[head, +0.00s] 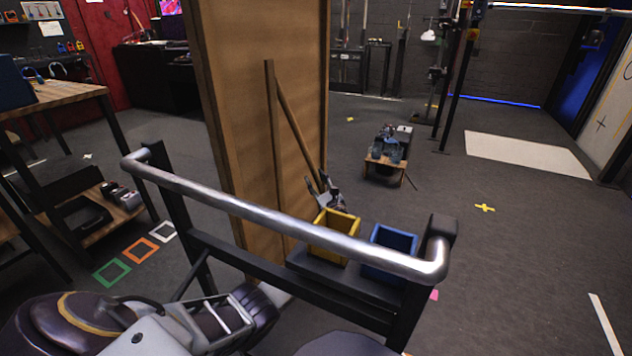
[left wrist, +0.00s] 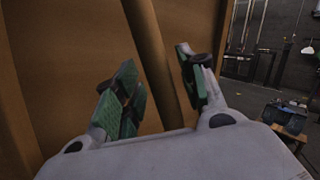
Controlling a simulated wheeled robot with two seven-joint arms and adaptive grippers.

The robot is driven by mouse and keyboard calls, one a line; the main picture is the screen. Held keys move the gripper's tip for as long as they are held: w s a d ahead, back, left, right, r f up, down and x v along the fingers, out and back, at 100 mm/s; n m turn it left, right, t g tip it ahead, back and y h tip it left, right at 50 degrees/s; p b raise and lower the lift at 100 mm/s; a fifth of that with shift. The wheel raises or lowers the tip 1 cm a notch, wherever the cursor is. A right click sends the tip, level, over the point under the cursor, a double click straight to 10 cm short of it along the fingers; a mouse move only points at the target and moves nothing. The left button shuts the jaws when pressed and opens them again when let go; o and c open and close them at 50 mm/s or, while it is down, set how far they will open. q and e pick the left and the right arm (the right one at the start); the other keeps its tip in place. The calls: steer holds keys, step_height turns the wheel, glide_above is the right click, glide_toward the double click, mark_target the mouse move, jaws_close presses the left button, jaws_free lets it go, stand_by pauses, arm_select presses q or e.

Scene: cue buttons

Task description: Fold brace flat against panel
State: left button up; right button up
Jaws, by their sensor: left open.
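The brown panel (head: 235,110) stands upright in the middle of the head view and fills much of the left wrist view (left wrist: 60,60). The brace (head: 296,125), a thin brown bar, slants down and right from near the top of an upright strip (head: 272,150) on the panel. My left gripper (head: 320,184) is open by the brace's lower end. In the left wrist view, the brace (left wrist: 150,50) runs down between the two green-padded fingers (left wrist: 157,75); contact cannot be told. The brace's foot is hidden. My right gripper is out of view.
A metal rail (head: 290,218) crosses the foreground, with a yellow bin (head: 334,235) and a blue bin (head: 390,252) behind it. A small wooden stand (head: 385,165) holds a device right of the panel. Workbenches stand at left. Floor at right is mostly clear.

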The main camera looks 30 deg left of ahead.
arm_select(q)
steer(key=v, duration=1.1)
steer(key=shift+s+d, duration=0.25)
steer(key=shift+d, duration=0.05)
